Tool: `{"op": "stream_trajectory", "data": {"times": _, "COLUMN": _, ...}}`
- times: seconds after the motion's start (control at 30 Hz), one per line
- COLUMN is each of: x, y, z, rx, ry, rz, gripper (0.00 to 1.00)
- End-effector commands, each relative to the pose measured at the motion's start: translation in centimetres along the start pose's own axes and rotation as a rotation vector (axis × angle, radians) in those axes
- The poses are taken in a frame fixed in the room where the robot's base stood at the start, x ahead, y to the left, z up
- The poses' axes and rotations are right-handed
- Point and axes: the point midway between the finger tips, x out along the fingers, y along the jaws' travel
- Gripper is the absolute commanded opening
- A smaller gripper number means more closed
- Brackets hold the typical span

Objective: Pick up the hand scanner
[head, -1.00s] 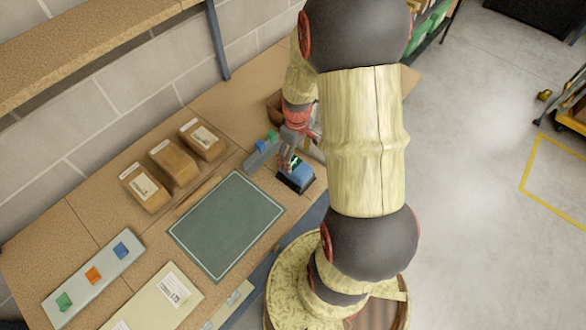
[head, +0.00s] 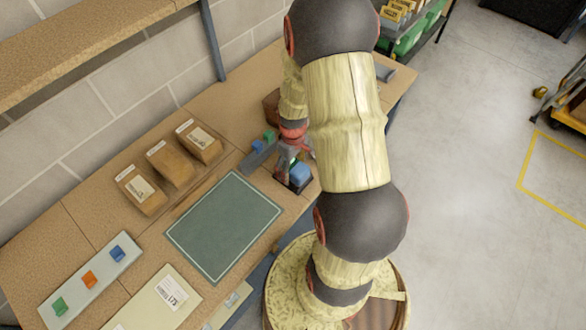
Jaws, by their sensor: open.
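A small blue device (head: 301,173), which looks like the hand scanner, sits in a dark holder (head: 306,187) near the front edge of the workbench. My gripper (head: 290,168) is open, pointing down at the left side of the blue device and overlapping it in the picture. I cannot tell whether the fingers touch it or stand around it. The gripper partly hides the device and its holder, and my arm covers the bench to their right.
A green mat (head: 224,225) lies left of the holder, with several brown boxes (head: 170,163) behind it. A grey rack with blue and green pieces (head: 258,152) stands close to the gripper. A tray with coloured blocks (head: 90,280) is at the far left. A wall backs the bench.

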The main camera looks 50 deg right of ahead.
Motion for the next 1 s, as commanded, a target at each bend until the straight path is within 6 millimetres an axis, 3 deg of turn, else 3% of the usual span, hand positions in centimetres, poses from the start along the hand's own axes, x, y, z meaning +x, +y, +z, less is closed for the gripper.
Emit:
{"op": "stream_trajectory", "data": {"times": 0.63, "x": 0.47, "y": 0.0, "z": -0.01, "rx": 0.0, "ry": 0.0, "rz": 0.0, "gripper": 0.73}}
{"op": "stream_trajectory", "data": {"times": 1.0, "x": 0.47, "y": 0.0, "z": 0.0, "rx": 0.0, "ry": 0.0, "rz": 0.0, "gripper": 0.52}}
